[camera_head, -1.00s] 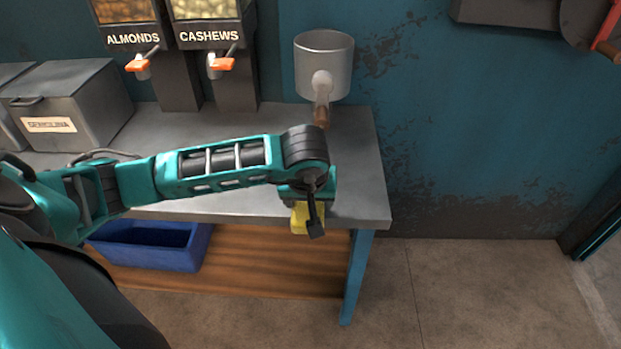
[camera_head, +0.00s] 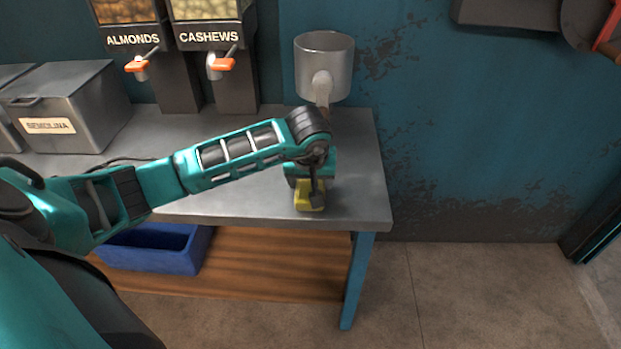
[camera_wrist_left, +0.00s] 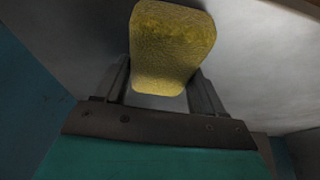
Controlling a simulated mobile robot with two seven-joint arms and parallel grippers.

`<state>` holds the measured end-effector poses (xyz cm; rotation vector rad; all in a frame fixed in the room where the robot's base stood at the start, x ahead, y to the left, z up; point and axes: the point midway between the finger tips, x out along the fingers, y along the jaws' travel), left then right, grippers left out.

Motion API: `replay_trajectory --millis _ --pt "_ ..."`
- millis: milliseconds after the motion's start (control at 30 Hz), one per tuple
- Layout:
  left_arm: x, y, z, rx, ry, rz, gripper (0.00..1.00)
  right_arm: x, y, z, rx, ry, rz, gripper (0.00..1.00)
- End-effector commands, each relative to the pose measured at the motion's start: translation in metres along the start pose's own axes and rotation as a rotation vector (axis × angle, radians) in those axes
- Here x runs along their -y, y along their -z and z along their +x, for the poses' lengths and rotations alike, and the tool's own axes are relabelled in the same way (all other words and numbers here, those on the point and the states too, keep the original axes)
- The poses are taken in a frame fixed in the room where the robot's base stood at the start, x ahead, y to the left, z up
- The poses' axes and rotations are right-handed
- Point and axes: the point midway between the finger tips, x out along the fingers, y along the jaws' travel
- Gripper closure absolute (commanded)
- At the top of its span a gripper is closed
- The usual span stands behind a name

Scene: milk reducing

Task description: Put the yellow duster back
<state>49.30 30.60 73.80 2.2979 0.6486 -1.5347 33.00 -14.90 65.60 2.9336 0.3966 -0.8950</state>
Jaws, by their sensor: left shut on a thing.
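The yellow duster (camera_head: 309,196) is a small block at the front right part of the grey table top (camera_head: 250,198). My left gripper (camera_head: 312,184) is shut on it, with the arm reaching in from the left. In the left wrist view the textured yellow duster (camera_wrist_left: 172,45) sits between the two dark fingers (camera_wrist_left: 165,88). I cannot tell whether the duster touches the table top. My right gripper is not in view.
Nut dispensers (camera_head: 211,40) and a semolina bin (camera_head: 65,108) stand at the back left. A blue crate (camera_head: 150,250) is on the wooden shelf below. The table's right end is clear.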

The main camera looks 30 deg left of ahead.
Motion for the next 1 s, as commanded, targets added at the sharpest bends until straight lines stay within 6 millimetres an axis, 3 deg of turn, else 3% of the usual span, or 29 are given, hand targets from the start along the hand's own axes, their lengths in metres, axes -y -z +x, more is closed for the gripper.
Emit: replay_trajectory --millis 67,100,333,667,1000 --pt "0.0 -0.001 0.004 -0.001 0.0 0.0 0.59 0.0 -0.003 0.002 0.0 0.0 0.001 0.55" --pt "0.0 -0.001 0.002 -0.001 0.0 0.0 0.27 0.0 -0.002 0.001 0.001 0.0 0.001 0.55" --pt "0.0 -0.001 0.002 0.0 0.0 0.0 0.05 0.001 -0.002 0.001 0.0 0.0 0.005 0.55" --pt "0.0 0.001 -0.004 0.001 0.0 0.0 0.05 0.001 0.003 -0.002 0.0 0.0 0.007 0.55" --pt "0.0 0.003 -0.071 -0.006 -0.002 0.002 0.05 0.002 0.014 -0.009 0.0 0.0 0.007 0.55"
